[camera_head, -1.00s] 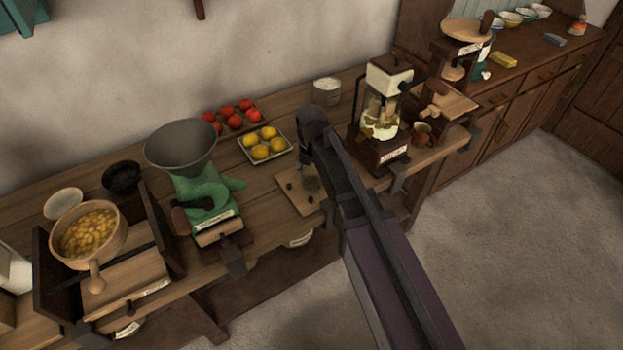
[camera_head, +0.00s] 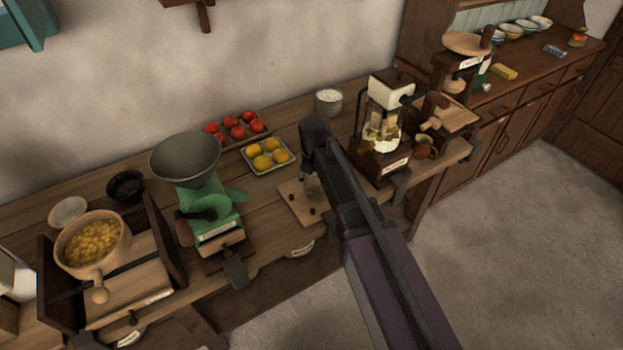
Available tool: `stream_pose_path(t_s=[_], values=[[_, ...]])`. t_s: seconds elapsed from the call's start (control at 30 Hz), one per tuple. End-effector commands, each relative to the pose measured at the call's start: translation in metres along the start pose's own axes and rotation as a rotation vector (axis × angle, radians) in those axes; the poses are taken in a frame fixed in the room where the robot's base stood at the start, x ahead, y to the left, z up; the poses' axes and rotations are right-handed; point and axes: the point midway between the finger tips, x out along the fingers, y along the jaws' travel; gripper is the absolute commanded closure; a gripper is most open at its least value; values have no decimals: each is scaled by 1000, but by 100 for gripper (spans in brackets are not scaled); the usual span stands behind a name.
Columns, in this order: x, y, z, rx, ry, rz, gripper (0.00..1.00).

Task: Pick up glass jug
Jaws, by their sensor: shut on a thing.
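A small, clear glass jug (camera_head: 313,187) shows faintly at the wooden board (camera_head: 292,200) on the front of the bench. My gripper (camera_head: 311,168) is over the board, shut on the jug. My dark arm comes in from the lower right and hides the fingers and much of the jug. I cannot tell whether the jug touches the board or hangs just above it.
A green mill (camera_head: 207,205) stands to the left and a glass-jarred machine (camera_head: 382,125) to the right. Trays of lemons (camera_head: 267,165) and tomatoes (camera_head: 225,137) lie behind. A pot of yellow food (camera_head: 92,245) is far left. Open floor lies in front.

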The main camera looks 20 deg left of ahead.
Motion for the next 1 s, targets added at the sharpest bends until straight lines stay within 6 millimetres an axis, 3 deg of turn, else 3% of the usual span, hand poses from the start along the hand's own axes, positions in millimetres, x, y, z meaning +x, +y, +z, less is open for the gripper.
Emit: stream_pose_path(t_s=[0.27,0.7,1.0], values=[[-29,0,0,0,0,0,65],[-34,-26,-103,-2,0,0,65],[-38,-33,-145,-1,0,0,65]])
